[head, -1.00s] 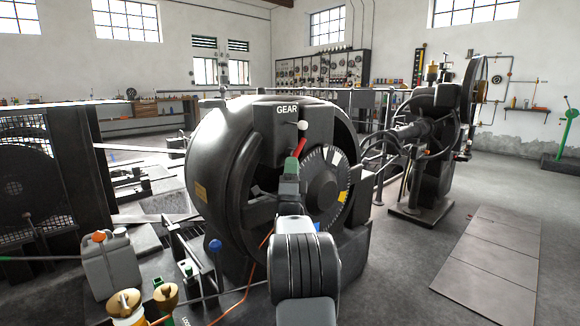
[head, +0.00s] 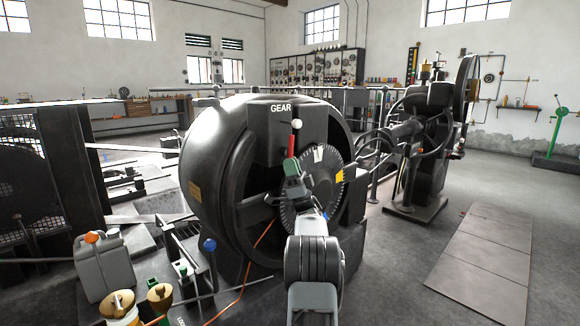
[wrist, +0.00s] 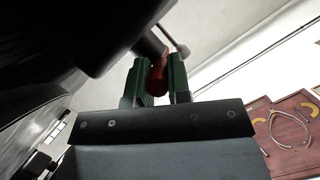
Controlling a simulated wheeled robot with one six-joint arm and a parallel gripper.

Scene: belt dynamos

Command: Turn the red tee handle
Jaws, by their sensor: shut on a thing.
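The red handle (head: 291,146) stands nearly upright in front of the black round machine marked GEAR, just left of its toothed dial (head: 322,180). A white ball (head: 296,124) shows at its top in the head view. My gripper (head: 292,170) has green fingers and meets the handle's lower end. In the wrist view, the green fingers (wrist: 160,80) are shut on the red handle (wrist: 158,76), which sits between them. The handle's mounting is hidden, so I cannot make out the tee shape.
The GEAR machine (head: 215,165) bulks close around my gripper. A grey can (head: 103,265), brass-topped pots and a blue-knobbed lever (head: 209,246) stand at lower left. Another machine (head: 428,150) stands behind right. The floor at right is clear around flat plates (head: 485,250).

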